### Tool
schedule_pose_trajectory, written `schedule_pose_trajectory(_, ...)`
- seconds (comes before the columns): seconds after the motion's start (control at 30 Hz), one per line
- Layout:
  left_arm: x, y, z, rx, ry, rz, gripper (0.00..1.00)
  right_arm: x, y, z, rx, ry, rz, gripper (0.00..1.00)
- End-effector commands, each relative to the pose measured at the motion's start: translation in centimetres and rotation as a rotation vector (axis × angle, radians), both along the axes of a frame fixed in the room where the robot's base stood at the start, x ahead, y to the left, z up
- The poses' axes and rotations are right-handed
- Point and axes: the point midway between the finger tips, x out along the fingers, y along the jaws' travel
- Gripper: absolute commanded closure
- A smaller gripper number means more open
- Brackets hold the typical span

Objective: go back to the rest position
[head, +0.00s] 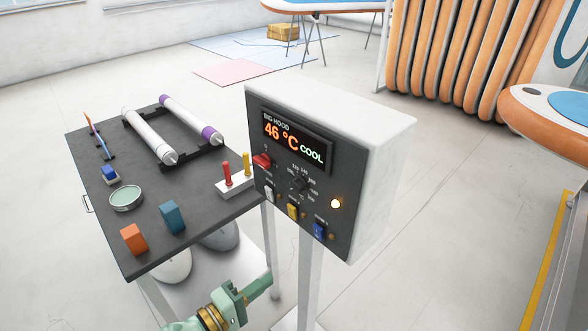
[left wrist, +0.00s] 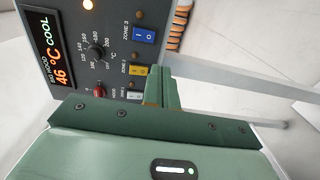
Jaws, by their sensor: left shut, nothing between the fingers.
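My left gripper (head: 262,286) is green and comes in at the bottom of the head view. It is shut and empty, low in front of the control box's post and below the box. In the left wrist view its closed fingers (left wrist: 163,84) point toward the panel. The white control box (head: 385,140) has a dark panel reading "BIG HOOD 46 °C COOL". It carries a red switch (head: 262,161), a dial (head: 298,183), and white, yellow (head: 293,211) and blue (head: 319,231) rocker switches. My right gripper is not in view.
A dark-topped cart (head: 84,165) stands left of the box. It holds two rollers (head: 150,136), a round dish (head: 126,198), an orange block (head: 133,239), a blue block (head: 172,217) and a red-and-yellow-handled holder (head: 235,187). Orange boards (head: 470,55) stand behind.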

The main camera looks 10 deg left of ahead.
Motion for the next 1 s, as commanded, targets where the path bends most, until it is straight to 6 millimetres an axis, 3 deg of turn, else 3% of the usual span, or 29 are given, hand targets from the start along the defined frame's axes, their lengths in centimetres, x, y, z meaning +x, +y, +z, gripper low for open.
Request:
schedule_pose_trajectory(0.13,0.0,0.0,-0.1,0.061,-0.040,-0.002,1.00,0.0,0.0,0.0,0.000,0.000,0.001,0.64)
schedule_pose_trajectory(0.23,0.0,0.7,-2.1,0.301,-0.139,-0.014,1.00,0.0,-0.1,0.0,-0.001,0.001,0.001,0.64)
schedule_pose_trajectory(0.37,0.4,6.5,-11.2,0.884,-0.222,-0.036,1.00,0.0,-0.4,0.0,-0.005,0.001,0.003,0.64)
schedule_pose_trajectory(0.4,-0.2,8.5,-14.4,1.048,-0.215,-0.065,1.00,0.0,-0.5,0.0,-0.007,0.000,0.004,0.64)
schedule_pose_trajectory(0.47,-2.0,11.2,-18.9,1.260,-0.186,-0.130,1.00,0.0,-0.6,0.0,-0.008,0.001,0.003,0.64)
schedule_pose_trajectory(0.57,-7.0,14.9,-25.8,1.527,-0.097,-0.291,1.00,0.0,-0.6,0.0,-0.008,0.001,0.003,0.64)
schedule_pose_trajectory(0.67,-13.9,17.2,-31.6,1.687,0.015,-0.494,1.00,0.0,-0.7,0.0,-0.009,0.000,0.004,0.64)
schedule_pose_trajectory(0.7,-17.1,17.7,-33.5,1.722,0.062,-0.577,1.00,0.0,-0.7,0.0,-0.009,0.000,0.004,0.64)
schedule_pose_trajectory(0.8,-25.1,17.7,-37.0,1.742,0.180,-0.759,1.00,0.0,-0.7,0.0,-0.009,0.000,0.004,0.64)
schedule_pose_trajectory(0.9,-32.0,16.5,-38.9,1.696,0.294,-0.865,1.00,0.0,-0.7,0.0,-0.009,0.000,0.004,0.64)
schedule_pose_trajectory(1.0,-36.8,14.8,-39.6,1.635,0.378,-0.903,1.00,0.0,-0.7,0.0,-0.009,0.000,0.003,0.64)
